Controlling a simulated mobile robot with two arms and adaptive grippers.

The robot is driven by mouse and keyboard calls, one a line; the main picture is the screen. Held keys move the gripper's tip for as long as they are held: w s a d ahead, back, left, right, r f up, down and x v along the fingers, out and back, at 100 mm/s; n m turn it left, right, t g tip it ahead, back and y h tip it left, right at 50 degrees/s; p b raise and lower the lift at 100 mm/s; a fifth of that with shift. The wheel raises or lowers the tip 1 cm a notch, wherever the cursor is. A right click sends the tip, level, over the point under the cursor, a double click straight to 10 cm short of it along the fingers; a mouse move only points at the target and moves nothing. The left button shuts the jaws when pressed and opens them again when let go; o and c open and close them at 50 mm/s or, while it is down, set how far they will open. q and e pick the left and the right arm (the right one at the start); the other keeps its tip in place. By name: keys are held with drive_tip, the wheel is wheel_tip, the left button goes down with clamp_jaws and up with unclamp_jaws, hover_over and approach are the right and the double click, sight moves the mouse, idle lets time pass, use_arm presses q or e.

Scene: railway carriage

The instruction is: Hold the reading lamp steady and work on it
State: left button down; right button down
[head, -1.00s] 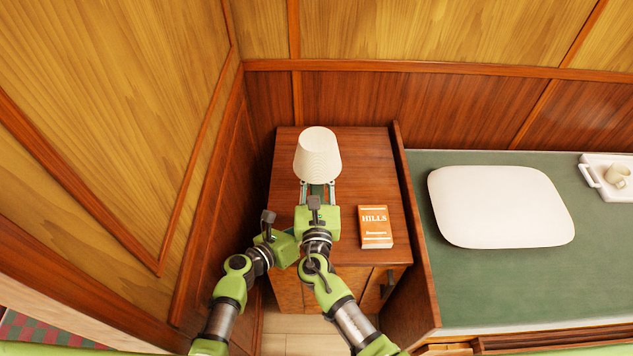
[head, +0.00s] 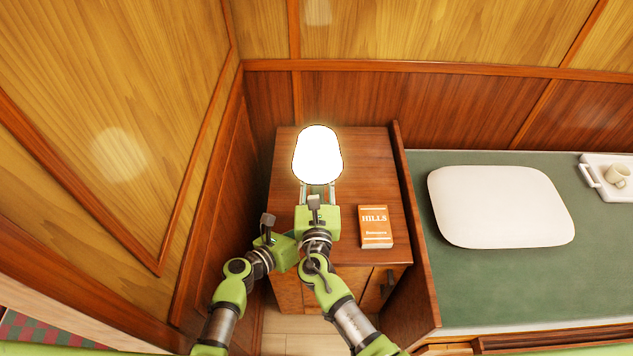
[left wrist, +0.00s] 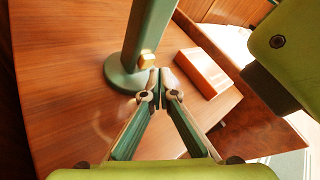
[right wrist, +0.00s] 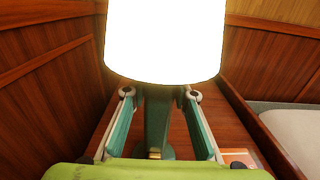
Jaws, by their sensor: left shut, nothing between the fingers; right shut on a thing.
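The reading lamp has a shade (head: 318,155) that glows bright white in the head view and in the right wrist view (right wrist: 165,40). Its green stem (left wrist: 148,35) rises from a round base (left wrist: 125,75) on the wooden cabinet (head: 285,190). A small brass knob (left wrist: 148,60) sits low on the stem. My right gripper (right wrist: 160,92) is shut on the lamp's stem below the shade. My left gripper (left wrist: 160,76) is shut and empty, its tips close to the knob; I cannot tell if they touch. In the head view its fingers are hidden by my right gripper.
An orange book (head: 375,227) lies on the cabinet right of the lamp. A raised wooden panel (head: 415,225) separates the cabinet from a green berth with a white pillow (head: 500,205) and a white tray (head: 600,185) holding a mug. Wood walls stand close left and behind.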

use_arm(q)
drive_tip(key=shift+s, duration=3.05)
use_arm(e)
drive_tip(key=c, duration=1.6)
unclamp_jaws()
drive_tip(key=shift+f, duration=0.1)
